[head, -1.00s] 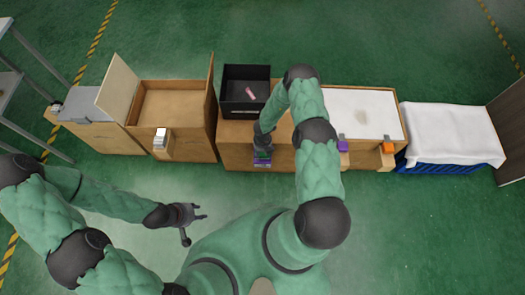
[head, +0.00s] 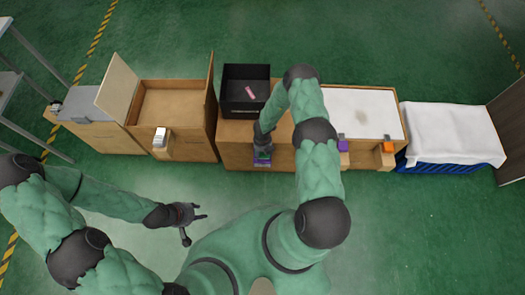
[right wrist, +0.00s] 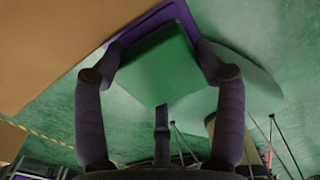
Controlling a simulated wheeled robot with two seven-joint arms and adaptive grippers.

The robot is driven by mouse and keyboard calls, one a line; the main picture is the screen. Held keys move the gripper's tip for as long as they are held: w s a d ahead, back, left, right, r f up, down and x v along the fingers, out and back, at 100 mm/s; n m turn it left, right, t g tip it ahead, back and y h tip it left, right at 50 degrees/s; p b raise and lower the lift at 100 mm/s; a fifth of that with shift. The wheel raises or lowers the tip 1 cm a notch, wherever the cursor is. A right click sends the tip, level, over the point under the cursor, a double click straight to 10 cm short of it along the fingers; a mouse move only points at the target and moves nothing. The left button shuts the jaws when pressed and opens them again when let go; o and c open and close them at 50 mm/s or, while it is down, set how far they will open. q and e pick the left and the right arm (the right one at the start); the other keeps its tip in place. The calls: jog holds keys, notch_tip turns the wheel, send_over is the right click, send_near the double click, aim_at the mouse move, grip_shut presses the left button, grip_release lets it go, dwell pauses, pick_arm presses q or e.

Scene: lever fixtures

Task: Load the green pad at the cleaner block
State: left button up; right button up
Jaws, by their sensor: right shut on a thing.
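My right gripper (head: 262,150) is shut on the green pad (right wrist: 158,66), which sits between its fingers in the right wrist view. In the head view it is low at the front of the wooden counter, over a purple block (head: 262,163). Purple edges (right wrist: 136,33) show just behind the pad in the right wrist view; I cannot tell whether the pad touches them. Which block is the cleaner block is not clear. My left gripper (head: 195,223) is open and empty, over the floor in front of the counter.
A black bin (head: 234,105) with a pink item (head: 250,92) stands behind my right gripper. An open wooden box (head: 170,103) is to the left.

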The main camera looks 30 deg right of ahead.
jog(key=shift+f, duration=0.35)
dwell(1.1)
jog(key=shift+r, duration=0.15)
jog(key=shift+r+p, duration=2.5)
jog(key=shift+r, duration=0.9)
jog(key=shift+f, duration=0.15)
notch_tip(320, 180, down, 7)
jog(key=b, duration=0.5)
jog(key=shift+r, duration=0.3)
